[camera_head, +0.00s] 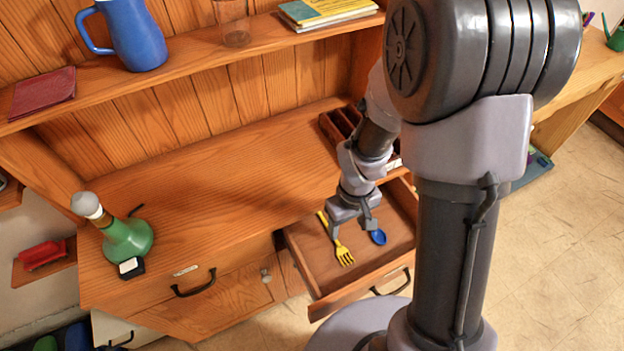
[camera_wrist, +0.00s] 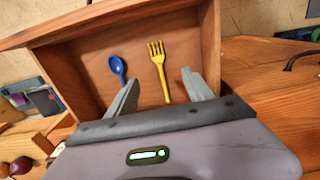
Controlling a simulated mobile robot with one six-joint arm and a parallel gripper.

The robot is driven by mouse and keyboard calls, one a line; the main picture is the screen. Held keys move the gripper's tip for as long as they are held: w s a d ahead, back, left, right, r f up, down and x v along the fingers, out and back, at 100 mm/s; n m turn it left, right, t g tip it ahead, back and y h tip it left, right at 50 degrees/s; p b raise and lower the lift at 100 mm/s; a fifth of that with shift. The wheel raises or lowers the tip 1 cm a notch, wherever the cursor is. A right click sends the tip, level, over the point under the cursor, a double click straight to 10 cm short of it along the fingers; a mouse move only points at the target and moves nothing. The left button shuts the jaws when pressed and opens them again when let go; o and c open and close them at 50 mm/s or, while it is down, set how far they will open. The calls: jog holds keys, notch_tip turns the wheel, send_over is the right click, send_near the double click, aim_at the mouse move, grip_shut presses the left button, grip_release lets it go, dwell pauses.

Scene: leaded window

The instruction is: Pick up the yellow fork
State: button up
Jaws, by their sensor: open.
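The yellow fork (camera_head: 343,252) lies in an open wooden drawer (camera_head: 310,262), tines toward the drawer's front. In the wrist view the yellow fork (camera_wrist: 159,68) lies between my two open fingers, its handle running down toward my palm. My gripper (camera_head: 352,222) is over the drawer, above the fork's handle, and partly hides it. In the wrist view my gripper (camera_wrist: 160,90) is open with nothing held. A blue spoon (camera_head: 378,237) lies beside the fork in the same drawer, and it also shows in the wrist view (camera_wrist: 117,67).
A divided wooden box (camera_head: 340,124) stands on the cabinet top behind the drawer. A green bottle (camera_head: 125,238) stands at the left of the top. The shelf above holds a blue jug (camera_head: 135,36). The drawer walls surround my gripper's area.

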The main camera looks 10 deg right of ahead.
jog(key=b, duration=0.5)
send_over(344, 254)
jog(key=s, duration=0.1)
jog(key=f, duration=1.1)
jog(key=shift+a+f, duration=0.2)
jog(key=f+b, duration=0.1)
jog(key=f, duration=0.1)
jog(key=f+b, duration=0.2)
jog(key=f, duration=0.1)
jog(key=shift+w+d+f, duration=0.2)
jog(key=shift+w+f, duration=0.15)
jog(key=shift+w, duration=0.05)
jog(key=shift+r, duration=0.15)
grip_shut()
